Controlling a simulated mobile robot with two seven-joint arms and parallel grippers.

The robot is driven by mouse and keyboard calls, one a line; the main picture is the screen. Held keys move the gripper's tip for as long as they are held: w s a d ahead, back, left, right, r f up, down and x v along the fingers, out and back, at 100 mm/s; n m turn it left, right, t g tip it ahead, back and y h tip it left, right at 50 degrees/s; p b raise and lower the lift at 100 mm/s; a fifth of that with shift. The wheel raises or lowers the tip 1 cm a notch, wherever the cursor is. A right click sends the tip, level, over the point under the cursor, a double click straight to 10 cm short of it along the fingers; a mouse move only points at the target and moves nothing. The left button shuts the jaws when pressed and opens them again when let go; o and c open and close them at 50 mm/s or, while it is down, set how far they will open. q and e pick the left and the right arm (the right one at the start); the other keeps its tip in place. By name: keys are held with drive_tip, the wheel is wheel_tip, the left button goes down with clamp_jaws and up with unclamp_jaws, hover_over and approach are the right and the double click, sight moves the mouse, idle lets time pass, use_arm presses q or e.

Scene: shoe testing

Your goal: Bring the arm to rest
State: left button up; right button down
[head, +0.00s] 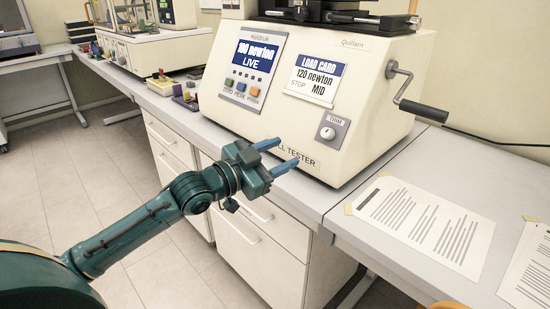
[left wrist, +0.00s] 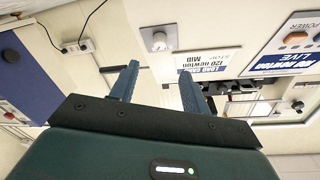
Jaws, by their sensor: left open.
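My left gripper (head: 278,156) is open and empty, its two blue fingers apart. In the head view it hangs at the front edge of the bench, before the lower front of the cream pull tester (head: 330,110). In the left wrist view the open fingers (left wrist: 160,82) show with nothing between them, and the tester's front appears upside down. The tester's display reads "100 newton LIVE", and the load card (head: 316,78) reads "120 newton STOP MID". A trim knob (head: 329,132) and a side crank (head: 412,95) show on the tester. My right gripper is not in view.
Printed sheets (head: 425,222) lie taped on the bench at the right. Small colored blocks (head: 178,90) lie left of the tester. Another machine (head: 145,45) stands farther back. White drawers (head: 255,235) are under the bench. Open floor (head: 85,165) lies at the left.

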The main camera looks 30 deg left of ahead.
use_arm(q)
drive_tip(key=shift+s+a, duration=0.15)
drive_tip(key=shift+s, duration=0.25)
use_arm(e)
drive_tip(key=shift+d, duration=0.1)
use_arm(q)
drive_tip(key=s+d+f+n+g+y+p, duration=0.1)
drive_tip(key=s+d+f+n+p, duration=0.1)
drive_tip(key=s+f, duration=0.35)
drive_tip(key=s+d+f+n+g+y+p, duration=0.1)
drive_tip(key=s+d+f, duration=0.15)
drive_tip(key=f, duration=0.65)
drive_tip(key=s+d+f+n+g+y+p, duration=0.2)
drive_tip(key=s+d+f, duration=0.4)
drive_tip(key=s+f, duration=0.5)
drive_tip(key=s+n+g+p, duration=0.1)
drive_tip(key=s, duration=0.2)
drive_tip(key=shift+s+f+g, duration=0.15)
drive_tip(key=shift+s+g, duration=0.1)
drive_tip(key=shift+g, duration=0.15)
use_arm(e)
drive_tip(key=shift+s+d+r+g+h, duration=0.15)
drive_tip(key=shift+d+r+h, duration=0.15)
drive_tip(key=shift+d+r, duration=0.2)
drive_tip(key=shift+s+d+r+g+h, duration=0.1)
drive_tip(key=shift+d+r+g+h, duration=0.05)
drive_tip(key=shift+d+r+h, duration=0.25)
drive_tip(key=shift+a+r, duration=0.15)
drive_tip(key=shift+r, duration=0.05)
